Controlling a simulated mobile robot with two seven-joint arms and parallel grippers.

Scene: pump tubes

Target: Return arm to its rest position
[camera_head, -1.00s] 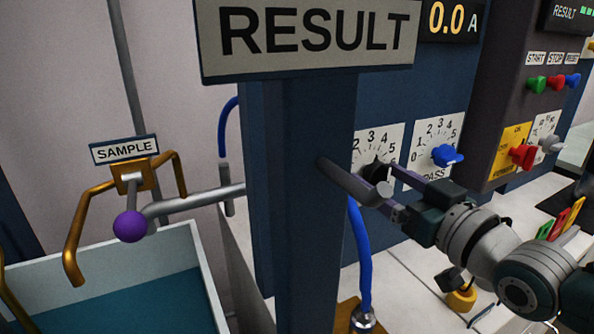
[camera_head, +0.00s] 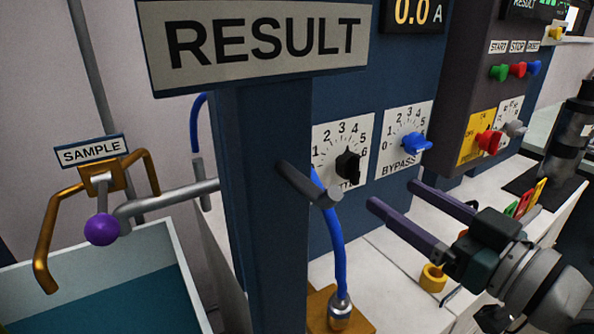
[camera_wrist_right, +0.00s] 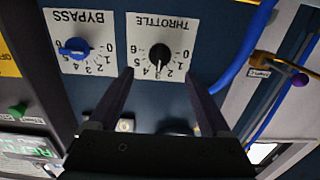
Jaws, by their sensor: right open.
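My right gripper (camera_head: 392,200) is open and empty, with its two purple fingers apart in front of the panel. In the head view it is to the right of the black throttle knob (camera_head: 348,165) and below the blue bypass knob (camera_head: 416,143), touching neither. In the right wrist view the open fingers (camera_wrist_right: 163,80) stand on both sides of the throttle knob (camera_wrist_right: 159,54), with the bypass knob (camera_wrist_right: 74,47) to the left. My left gripper is in neither view.
A blue post with the RESULT sign (camera_head: 262,40) stands in front of the panel. A purple-ended SAMPLE lever (camera_head: 102,229) hangs over a tank (camera_head: 180,265) at left. A blue hose (camera_head: 335,235) rises from a fitting. A yellow ring (camera_head: 433,278) and colored cards (camera_head: 524,204) lie near my right arm.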

